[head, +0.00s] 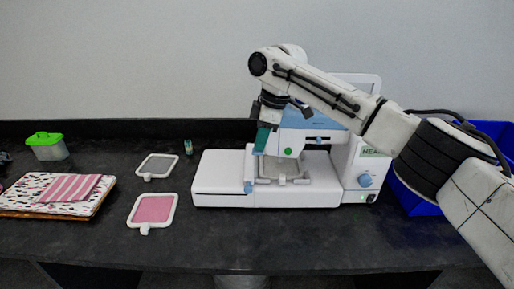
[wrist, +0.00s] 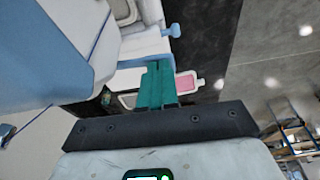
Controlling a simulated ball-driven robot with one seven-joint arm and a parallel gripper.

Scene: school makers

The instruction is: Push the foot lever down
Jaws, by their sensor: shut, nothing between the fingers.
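A white and light-blue embroidery machine (head: 222,177) stands on the dark table. My gripper (head: 259,150), with teal fingers, points down at the left end of the machine's raised head, in front of or beside it; I cannot tell if it touches. In the wrist view the gripper (wrist: 157,66) is shut and empty, and the machine's light-blue head (wrist: 50,45) fills the left. I cannot pick out the foot lever for sure. A small blue knob (head: 248,187) sits on the machine's front; it also shows in the wrist view (wrist: 171,32). A hoop (head: 283,180) lies under the head.
A grey hoop (head: 157,166) and a pink hoop (head: 152,209) lie left of the machine. Farther left are folded fabrics (head: 70,190) and a green-lidded box (head: 46,147). A small thread spool (head: 188,147) stands behind. A blue bin (head: 408,196) is at the right, behind my arm.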

